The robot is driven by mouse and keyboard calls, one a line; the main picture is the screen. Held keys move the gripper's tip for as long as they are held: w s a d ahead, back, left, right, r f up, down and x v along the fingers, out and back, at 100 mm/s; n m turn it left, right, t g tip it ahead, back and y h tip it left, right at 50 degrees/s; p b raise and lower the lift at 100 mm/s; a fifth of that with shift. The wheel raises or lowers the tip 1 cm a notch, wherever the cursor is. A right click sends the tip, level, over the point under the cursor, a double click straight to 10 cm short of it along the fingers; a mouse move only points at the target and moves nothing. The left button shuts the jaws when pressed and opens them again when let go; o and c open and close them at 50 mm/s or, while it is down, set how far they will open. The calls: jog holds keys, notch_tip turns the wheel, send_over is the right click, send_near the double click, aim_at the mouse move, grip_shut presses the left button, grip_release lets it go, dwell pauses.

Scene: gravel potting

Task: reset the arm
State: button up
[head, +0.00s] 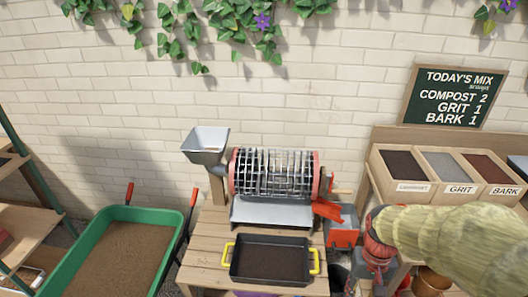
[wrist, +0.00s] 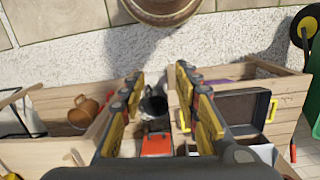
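My gripper (wrist: 158,74) shows in the wrist view with its two yellow-and-dark fingers apart. Nothing is held between them. A dark bucket-like thing (wrist: 153,103) shows in the gap, lower down and apart from the fingers. In the head view my arm, in a pale khaki sleeve, reaches in from the right edge. Its wrist end points down beside the right side of the wooden bench (head: 205,262). The fingertips are hard to make out there.
A mesh drum sieve (head: 272,172) and a dark tray with yellow handles (head: 240,279) stand on the bench. A green wheelbarrow (head: 62,262) of soil is left. Labelled bins (head: 460,189) stand right, below a chalkboard (head: 453,97). A terracotta pot (wrist: 83,110) shows at left in the wrist view.

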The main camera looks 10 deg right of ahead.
jog(key=s+a+r+n+t+p, duration=0.1)
jog(key=a+r+t, duration=0.2)
jog(key=r, duration=0.6)
jog(key=s+a+r+n+t+p, duration=0.1)
jog(key=a+r+n+t, duration=0.1)
jog(key=a+r, duration=0.6)
notch_tip(320, 180, up, 2)
jog(key=shift+s+r+n+t, duration=0.15)
jog(key=shift+s+n+t, duration=0.2)
jog(key=shift+t, duration=0.45)
